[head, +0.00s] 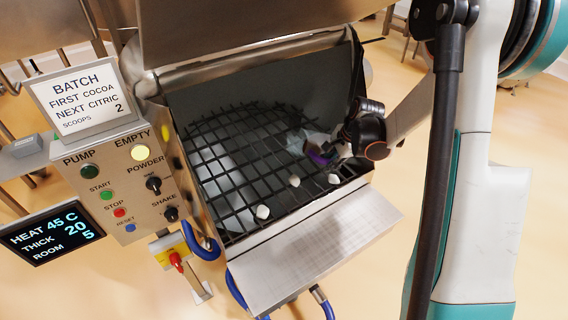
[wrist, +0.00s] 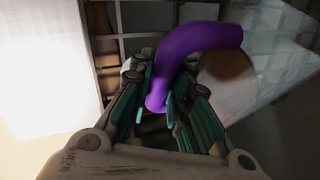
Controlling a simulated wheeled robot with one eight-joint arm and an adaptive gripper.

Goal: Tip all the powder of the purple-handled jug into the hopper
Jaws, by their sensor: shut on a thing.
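The hopper (head: 215,185) is open, with a dark bar grid across its mouth. The clear jug (head: 297,142) is held over the right part of the grid and looks tilted. Its purple handle (head: 320,158) also shows large in the wrist view (wrist: 200,40). My gripper (head: 352,140) is above the hopper's right side. In the wrist view its fingers (wrist: 172,108) are shut around the handle. A tan-brown mass (wrist: 228,80) shows beside the handle; I cannot tell whether it is powder inside the jug. No falling stream is clear.
Three pale lumps (head: 294,181) lie on the grid towards the front. A control panel (head: 130,180) with a lit EMPTY lamp (head: 140,153), a batch sign (head: 80,100) and a heat display (head: 45,232) stand at the left. The raised lid (head: 240,25) is behind the grid.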

